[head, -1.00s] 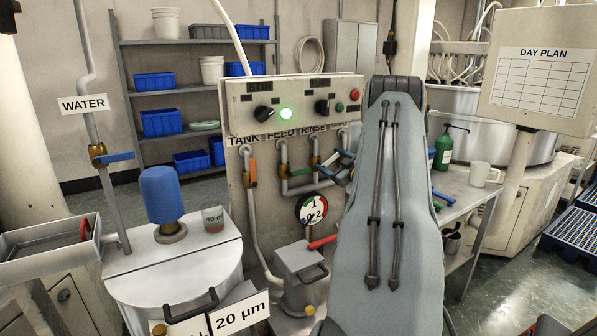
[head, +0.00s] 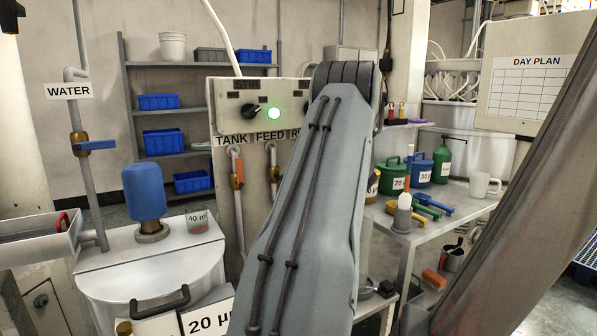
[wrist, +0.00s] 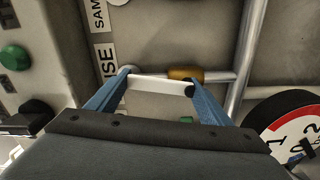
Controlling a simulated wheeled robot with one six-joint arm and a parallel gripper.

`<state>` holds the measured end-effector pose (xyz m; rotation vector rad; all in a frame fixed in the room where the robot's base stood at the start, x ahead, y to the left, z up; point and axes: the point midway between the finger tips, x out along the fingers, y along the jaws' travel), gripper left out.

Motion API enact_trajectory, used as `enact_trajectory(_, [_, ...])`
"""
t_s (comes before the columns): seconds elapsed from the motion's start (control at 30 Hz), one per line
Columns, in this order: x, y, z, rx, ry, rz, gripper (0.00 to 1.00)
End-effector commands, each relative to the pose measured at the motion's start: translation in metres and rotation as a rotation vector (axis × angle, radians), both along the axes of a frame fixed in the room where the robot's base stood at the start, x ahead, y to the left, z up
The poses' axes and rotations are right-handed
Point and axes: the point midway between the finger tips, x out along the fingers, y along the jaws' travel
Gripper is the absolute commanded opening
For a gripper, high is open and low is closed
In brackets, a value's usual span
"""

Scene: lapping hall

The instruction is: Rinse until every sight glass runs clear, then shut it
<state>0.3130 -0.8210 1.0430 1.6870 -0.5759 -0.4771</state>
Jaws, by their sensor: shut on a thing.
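The panel (head: 228,115) with TANK, FEED and partly hidden RINSE labels stands ahead in the head view. My grey arm covers its right part and hides my gripper. In the wrist view my gripper (wrist: 160,82) has its blue fingers shut on a white lever (wrist: 158,87) in front of the pipe beside the RINSE label (wrist: 104,60). A brass valve body (wrist: 186,74) sits on that pipe, just behind the lever. The TANK pipe has an orange-handled valve (head: 237,168). I cannot make out a sight glass or any liquid.
A round gauge (wrist: 292,128) is close to my gripper. A water pipe with a blue-handled valve (head: 92,145) and a drum with a blue motor (head: 144,192) stand left. A table (head: 455,207) with bottles and scoops stands right. A slanting brown-grey surface (head: 530,190) fills the right foreground.

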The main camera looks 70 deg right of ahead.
Motion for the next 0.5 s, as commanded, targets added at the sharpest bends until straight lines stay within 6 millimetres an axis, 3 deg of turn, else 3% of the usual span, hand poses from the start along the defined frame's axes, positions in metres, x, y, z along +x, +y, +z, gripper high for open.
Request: enact_trajectory(0.5, [0.0006, 0.0054, -0.0009, -0.154, 0.120, -0.005, 0.33])
